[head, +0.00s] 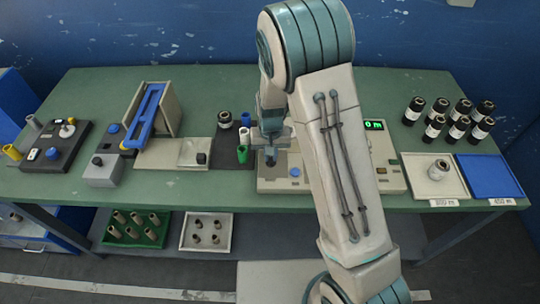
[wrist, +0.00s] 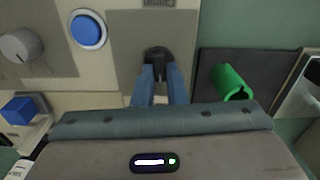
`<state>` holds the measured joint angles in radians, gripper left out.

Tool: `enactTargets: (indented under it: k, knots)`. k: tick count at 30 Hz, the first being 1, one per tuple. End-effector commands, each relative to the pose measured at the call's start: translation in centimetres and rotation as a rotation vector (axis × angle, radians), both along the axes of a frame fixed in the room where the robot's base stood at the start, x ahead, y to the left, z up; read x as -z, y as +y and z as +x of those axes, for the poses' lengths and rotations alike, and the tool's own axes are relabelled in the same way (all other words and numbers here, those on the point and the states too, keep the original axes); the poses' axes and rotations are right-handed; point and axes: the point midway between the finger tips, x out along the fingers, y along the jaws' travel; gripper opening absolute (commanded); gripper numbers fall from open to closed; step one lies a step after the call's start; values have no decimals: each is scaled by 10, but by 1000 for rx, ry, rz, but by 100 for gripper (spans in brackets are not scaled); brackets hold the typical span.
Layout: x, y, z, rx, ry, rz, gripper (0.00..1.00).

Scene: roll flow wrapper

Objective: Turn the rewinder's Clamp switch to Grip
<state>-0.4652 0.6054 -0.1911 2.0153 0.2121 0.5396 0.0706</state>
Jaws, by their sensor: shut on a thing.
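The rewinder (head: 286,185) is a beige machine with a green display reading "0 m", partly hidden behind my arm in the head view. In the wrist view, a black switch knob (wrist: 157,54) stands on a grey panel of its face. My gripper (wrist: 160,72) is shut on this knob, with one blue finger on each side; it also shows in the head view (head: 271,152), low over the rewinder's left end. A label plate at the wrist view's top edge is cut off, so I cannot read the switch position.
A blue button (wrist: 88,30) and a grey round knob (wrist: 20,45) sit on the same face. A green tube (wrist: 230,82) stands close beside the panel. Several black rolls (head: 436,120), a white tray (head: 408,172) and a blue tray (head: 490,176) are at the right.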

Motion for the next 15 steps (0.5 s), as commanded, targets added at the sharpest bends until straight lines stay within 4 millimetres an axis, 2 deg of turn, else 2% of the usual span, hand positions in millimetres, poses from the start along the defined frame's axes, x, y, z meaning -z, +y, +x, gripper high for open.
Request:
enactTargets:
  k: [15]
  knots:
    - [0, -3, -1, 444, -1, 0, 0]
